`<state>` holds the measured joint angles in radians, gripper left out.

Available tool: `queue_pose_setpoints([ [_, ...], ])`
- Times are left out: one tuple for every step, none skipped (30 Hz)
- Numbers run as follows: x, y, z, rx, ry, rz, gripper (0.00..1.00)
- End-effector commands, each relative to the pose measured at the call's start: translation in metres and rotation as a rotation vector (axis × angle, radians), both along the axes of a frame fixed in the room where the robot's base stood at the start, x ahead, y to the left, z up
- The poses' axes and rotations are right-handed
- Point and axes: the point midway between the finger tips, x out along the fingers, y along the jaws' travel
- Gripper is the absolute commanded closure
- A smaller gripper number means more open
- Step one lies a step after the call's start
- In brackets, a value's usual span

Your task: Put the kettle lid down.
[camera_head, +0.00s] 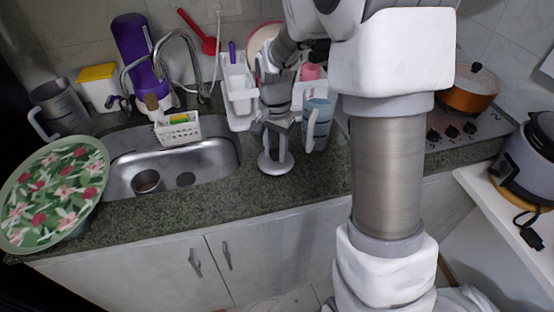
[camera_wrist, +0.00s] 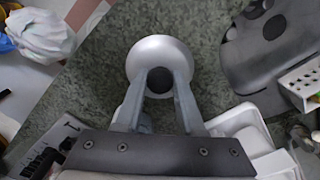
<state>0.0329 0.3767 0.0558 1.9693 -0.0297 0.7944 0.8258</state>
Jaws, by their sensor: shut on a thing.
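The kettle lid (camera_head: 275,166) is a round, silver-grey disc low over the counter in front of the dish rack. My gripper (camera_head: 276,142) points down and is shut on the lid's dark knob. In the wrist view, the lid (camera_wrist: 160,45) lies beyond the fingertips, with the knob between the fingers of my gripper (camera_wrist: 160,82). I cannot tell whether the lid touches the counter. A blue-grey jug with a light handle (camera_head: 318,124), possibly the kettle, stands just right of my gripper.
The counter (camera_head: 315,172) is clear toward its front edge. The steel sink (camera_head: 205,165) is to the left, with a white basket (camera_head: 178,130) behind it. A white dish rack (camera_head: 238,95) stands behind my gripper. The stove (camera_head: 465,130) with an orange pot (camera_head: 468,92) is to the right.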

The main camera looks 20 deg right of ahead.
Motion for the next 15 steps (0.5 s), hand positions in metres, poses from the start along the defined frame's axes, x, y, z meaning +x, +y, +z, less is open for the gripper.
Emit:
queue_pose_setpoints([
  [0.0,0.0,-0.005,0.0,0.001,0.0,1.0],
  [0.0,0.0,-0.008,0.0,0.001,0.0,1.0],
  [-0.001,0.0,-0.013,0.0,0.001,0.0,1.0],
  [-0.001,0.0,-0.018,0.0,0.003,0.001,1.0],
  [0.0,0.0,-0.022,0.001,0.002,0.001,1.0],
  [-0.001,0.0,-0.028,0.0,0.003,0.001,1.0],
  [-0.001,0.0,-0.032,0.001,0.002,0.001,1.0],
  [0.0,0.0,-0.035,0.001,0.001,0.001,1.0],
  [0.0,0.0,-0.037,0.001,0.001,0.001,1.0],
  [0.0,0.0,-0.037,0.001,0.001,0.001,1.0],
  [0.0,0.0,-0.037,0.001,-0.001,0.001,1.0],
  [0.0,0.0,-0.036,0.001,-0.001,0.001,1.0],
  [0.0,0.0,-0.036,0.001,-0.001,0.001,1.0],
  [0.0,0.0,-0.036,0.001,-0.001,0.001,1.0],
  [0.0,0.0,-0.036,0.001,-0.001,0.001,1.0],
])
